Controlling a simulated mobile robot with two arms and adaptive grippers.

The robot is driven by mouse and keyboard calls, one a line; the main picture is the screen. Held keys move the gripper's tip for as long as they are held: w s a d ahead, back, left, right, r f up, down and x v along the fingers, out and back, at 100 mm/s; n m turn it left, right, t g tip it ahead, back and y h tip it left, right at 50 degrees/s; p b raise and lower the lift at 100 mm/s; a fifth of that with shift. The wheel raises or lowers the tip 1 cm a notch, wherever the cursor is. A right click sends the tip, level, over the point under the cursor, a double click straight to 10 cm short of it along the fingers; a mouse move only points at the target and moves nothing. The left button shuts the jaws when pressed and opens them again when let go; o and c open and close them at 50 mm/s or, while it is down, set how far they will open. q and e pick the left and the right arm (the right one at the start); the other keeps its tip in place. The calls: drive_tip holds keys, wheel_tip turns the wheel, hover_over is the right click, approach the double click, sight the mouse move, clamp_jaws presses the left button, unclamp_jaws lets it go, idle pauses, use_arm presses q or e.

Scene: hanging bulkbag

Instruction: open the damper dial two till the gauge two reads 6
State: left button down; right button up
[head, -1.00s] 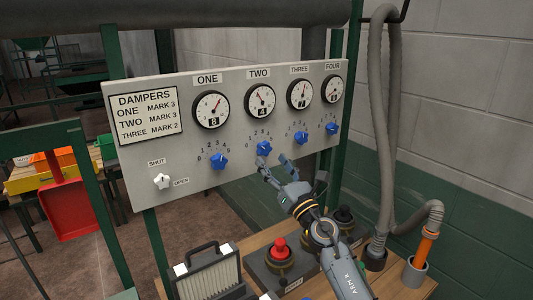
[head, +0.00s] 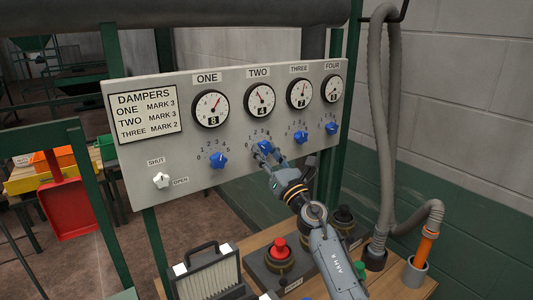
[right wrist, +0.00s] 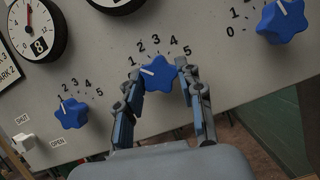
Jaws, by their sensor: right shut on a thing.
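The damper dial two is a blue star knob (right wrist: 158,74) on the grey panel, below gauge two. Gauge two (head: 260,99) shows the number 4 in its window, with its needle pointing up and to the left. My right gripper (head: 264,152) is at dial two. In the right wrist view its two fingers (right wrist: 160,85) are on either side of the blue knob, shut on it. The knob's white pointer line is toward the upper left, near the low marks of its scale. My left gripper is not in view.
Dial one (head: 218,160), dial three (head: 300,137) and dial four (head: 331,128) flank dial two. A white shut/open switch (head: 161,180) is at lower left. A red button (head: 279,245) and a grey case (head: 208,273) stand on the bench below.

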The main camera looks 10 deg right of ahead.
drive_tip(key=shift+a+r+m+h+p, duration=0.15)
drive_tip(key=shift+m+h+p, duration=0.3)
drive_tip(key=shift+m+p, duration=0.45)
drive_tip(key=shift+d+r+m+h+p, duration=0.1)
drive_tip(key=shift+m+h+p, duration=0.35)
drive_tip(key=shift+m+p, duration=0.45)
drive_tip(key=m+h+p, duration=0.1)
drive_tip(key=m+p, duration=0.1)
drive_tip(key=m, duration=0.1)
drive_tip(key=shift+a+h+p, duration=0.15)
drive_tip(key=shift+h+p, duration=0.15)
drive_tip(key=shift+f+m+h+p, duration=0.2)
drive_tip(key=shift+m+h+p, duration=0.25)
drive_tip(key=shift+m, duration=0.45)
drive_tip(key=o, duration=1.2)
drive_tip(key=shift+c, duration=0.2)
drive_tip(key=shift+s, duration=0.1)
drive_tip(key=v, duration=1.2)
